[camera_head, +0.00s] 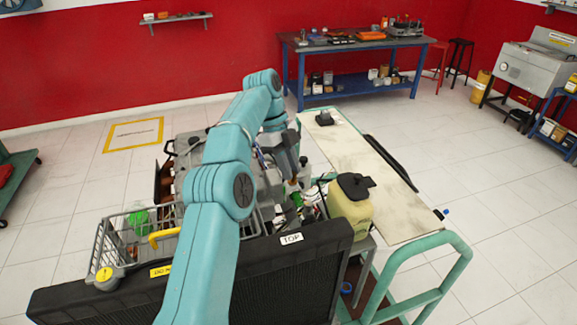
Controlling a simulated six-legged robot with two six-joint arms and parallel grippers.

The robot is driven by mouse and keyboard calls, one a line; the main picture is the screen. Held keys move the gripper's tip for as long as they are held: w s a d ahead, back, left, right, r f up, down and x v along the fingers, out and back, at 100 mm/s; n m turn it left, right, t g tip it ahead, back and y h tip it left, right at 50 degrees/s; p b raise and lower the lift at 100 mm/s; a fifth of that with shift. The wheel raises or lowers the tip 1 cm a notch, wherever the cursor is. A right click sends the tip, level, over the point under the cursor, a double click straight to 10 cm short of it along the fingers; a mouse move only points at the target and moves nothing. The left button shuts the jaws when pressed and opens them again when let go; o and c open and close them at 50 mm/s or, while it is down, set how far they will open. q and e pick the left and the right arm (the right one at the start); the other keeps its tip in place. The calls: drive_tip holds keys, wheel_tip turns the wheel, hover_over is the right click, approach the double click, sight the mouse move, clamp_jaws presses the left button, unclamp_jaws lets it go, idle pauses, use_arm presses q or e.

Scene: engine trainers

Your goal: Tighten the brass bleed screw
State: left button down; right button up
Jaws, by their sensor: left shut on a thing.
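My left arm comes in from the lower left and crosses over the engine trainer. My left gripper (293,178) points down among the engine parts, left of the cream tank. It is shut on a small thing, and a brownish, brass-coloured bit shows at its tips. The picture is too small to tell for certain whether this is the brass bleed screw. My arm and gripper hide much of the engine. My right gripper is not in view.
A cream tank with a black cap (350,205) stands close right of the gripper. A wire basket (108,245) is at left. A pale board (365,180) extends right. Open tiled floor surrounds the trainer; a blue workbench (360,45) stands behind.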

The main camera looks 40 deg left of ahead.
use_arm(q)
drive_tip(key=shift+d+f, duration=0.15)
idle(0.3)
drive_tip(key=c, duration=1.1)
unclamp_jaws()
drive_tip(key=shift+o, duration=0.4)
